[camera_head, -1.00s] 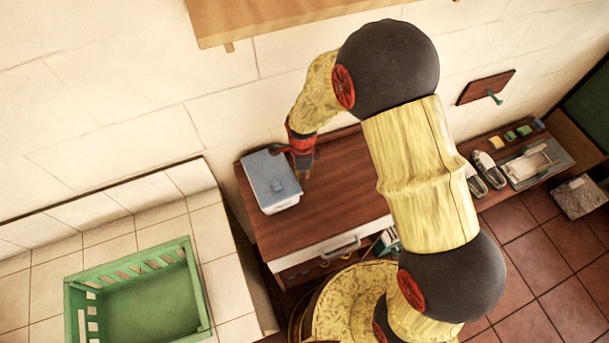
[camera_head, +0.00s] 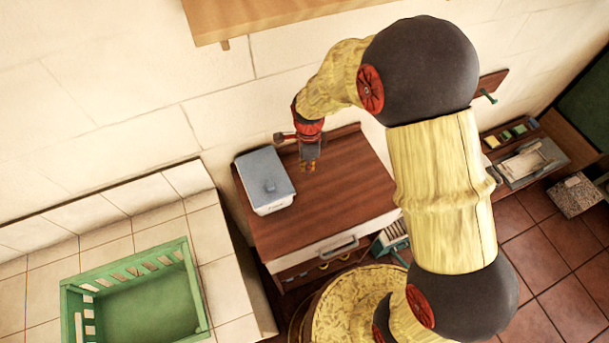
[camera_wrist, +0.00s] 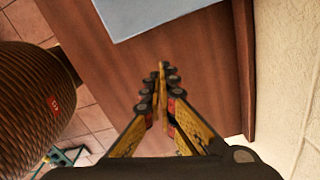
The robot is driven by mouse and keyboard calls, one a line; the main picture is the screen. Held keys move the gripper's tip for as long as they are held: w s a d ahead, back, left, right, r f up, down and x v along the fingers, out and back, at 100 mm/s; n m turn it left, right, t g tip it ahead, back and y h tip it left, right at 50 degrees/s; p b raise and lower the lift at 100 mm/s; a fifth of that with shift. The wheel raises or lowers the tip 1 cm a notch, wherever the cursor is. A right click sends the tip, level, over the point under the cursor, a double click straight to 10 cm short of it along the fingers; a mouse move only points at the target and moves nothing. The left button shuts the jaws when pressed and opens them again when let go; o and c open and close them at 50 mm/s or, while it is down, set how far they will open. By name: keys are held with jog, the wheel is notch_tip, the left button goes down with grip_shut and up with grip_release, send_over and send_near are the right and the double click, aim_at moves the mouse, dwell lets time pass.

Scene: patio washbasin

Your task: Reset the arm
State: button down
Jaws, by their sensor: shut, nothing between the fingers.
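My gripper (camera_head: 308,166) is shut and empty above the brown wooden cabinet top (camera_head: 340,190), just right of a grey-lidded white box (camera_head: 265,180). In the wrist view my gripper (camera_wrist: 162,72) has its fingertips together over the bare wooden top (camera_wrist: 110,75). The edge of the grey lid (camera_wrist: 150,12) shows at the top of that view. The fingers look clear of the box and the wood.
A green crate (camera_head: 190,320) stands on the tiled counter (camera_head: 225,245) at left. A wooden shelf (camera_head: 260,15) juts from the wall above. A grey tray (camera_head: 530,163) lies at right. Terracotta floor (camera_head: 545,245) is open at lower right.

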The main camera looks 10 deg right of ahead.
notch_tip(320, 180, up, 5)
jog(key=shift+d+f, duration=0.1)
dwell(0.3)
jog(key=s+d+r+n+t+b, duration=0.2)
jog(key=s+d+r+n+b, duration=0.3)
jog(key=s+n, duration=0.4)
jog(key=s+d+r+n+t+b, duration=0.3)
jog(key=s+d+r+n+b, duration=0.2)
jog(key=s+d+n+b, duration=0.2)
jog(key=s+n+b, duration=0.2)
jog(key=s+b, duration=0.1)
jog(key=s, duration=0.1)
jog(key=shift+s+r+t, duration=0.25)
jog(key=shift+r+t, duration=0.05)
jog(key=shift+r, duration=0.1)
jog(key=shift+d, duration=0.1)
